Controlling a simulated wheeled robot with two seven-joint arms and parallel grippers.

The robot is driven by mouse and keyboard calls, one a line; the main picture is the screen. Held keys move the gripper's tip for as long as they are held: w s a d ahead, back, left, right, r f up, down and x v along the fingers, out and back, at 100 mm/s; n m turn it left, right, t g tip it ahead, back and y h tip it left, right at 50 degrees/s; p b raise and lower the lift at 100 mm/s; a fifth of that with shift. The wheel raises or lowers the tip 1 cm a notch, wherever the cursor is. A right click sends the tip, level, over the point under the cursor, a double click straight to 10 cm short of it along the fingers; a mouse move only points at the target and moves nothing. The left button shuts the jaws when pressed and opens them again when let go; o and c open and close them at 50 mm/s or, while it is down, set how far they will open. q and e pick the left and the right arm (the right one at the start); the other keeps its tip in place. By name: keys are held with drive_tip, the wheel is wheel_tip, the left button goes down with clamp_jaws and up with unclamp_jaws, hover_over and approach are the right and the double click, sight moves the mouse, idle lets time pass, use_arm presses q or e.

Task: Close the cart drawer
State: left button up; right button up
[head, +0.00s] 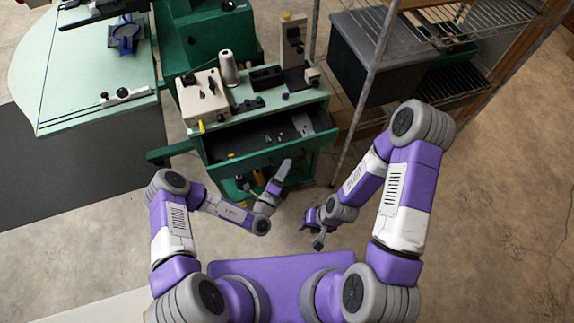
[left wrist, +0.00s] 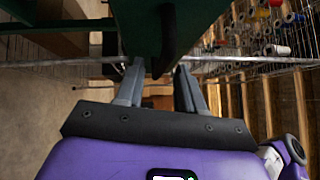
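The green cart's drawer (head: 262,137) is pulled out toward me in the head view, with small items inside. My left gripper (head: 286,165) is at the right part of its green front. In the left wrist view, my left gripper (left wrist: 158,72) has its two fingers apart. A green panel and a dark bar, likely the drawer front and its handle (left wrist: 168,30), show ahead of and between them; I cannot tell whether they touch. My right gripper (head: 312,236) hangs over the floor, lower and to the right of the cart, empty, its fingers seemingly apart.
A thread cone (head: 229,68) and a white machine (head: 203,98) stand on the cart top. A wire shelf (head: 480,22) with a dark bin (head: 368,62) stands to the right. A green-topped table (head: 85,60) is at the left. Open floor lies at the right.

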use_arm(q)
drive_tip(key=shift+x, duration=0.75)
clamp_jaws()
